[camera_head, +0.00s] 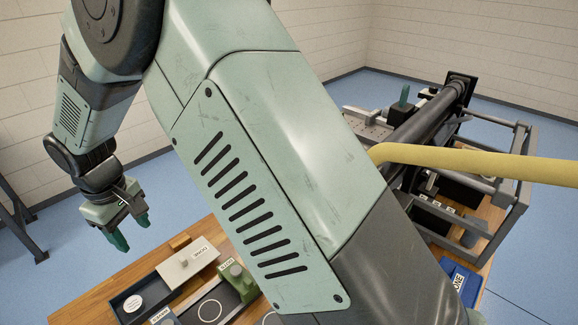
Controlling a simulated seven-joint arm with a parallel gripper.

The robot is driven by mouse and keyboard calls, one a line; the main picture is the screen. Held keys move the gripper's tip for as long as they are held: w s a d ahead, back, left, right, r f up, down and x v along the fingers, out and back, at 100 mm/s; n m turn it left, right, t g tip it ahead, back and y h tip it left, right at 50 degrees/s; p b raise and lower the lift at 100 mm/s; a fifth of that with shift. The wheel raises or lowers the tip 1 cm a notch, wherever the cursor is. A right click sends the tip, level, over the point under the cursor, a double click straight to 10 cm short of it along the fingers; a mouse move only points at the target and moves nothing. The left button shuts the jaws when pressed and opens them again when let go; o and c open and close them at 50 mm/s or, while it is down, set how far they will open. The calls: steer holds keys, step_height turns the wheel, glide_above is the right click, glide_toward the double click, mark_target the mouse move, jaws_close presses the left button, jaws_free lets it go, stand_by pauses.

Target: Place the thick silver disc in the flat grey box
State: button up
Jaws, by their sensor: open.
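My gripper (131,232) hangs at the left, above the floor beyond the table's left back edge. Its two green fingers are apart and nothing shows between them.
A small green press (239,281) stands right of the grey box, by a dark panel with a white ring (210,310). A large dark press frame (478,210) stands at the right, near a thick yellow tube (470,160). A blue labelled box (459,278) lies at the lower right.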

steer(key=d+r+m+t, duration=0.1)
steer(key=d+r+m, duration=0.2)
steer(key=d+r, duration=0.8)
steer(key=d+r+m+t, duration=0.2)
steer(key=d+r+m, duration=0.1)
steer(key=d+r, duration=0.8)
steer(key=s+d+m+t, duration=0.1)
steer(key=s+d+m, duration=0.2)
steer(key=s+d, duration=0.4)
steer(key=s+d+r+m, duration=0.1)
steer(key=s+d+m, duration=0.3)
steer(key=s+d, duration=0.3)
steer(key=d, duration=0.4)
steer(key=shift+s+d+m+t, duration=0.15)
steer(key=shift+d+m+t, duration=0.15)
steer(key=shift+d+t, duration=0.1)
steer(key=shift+r, duration=0.15)
steer(key=shift+c, duration=0.2)
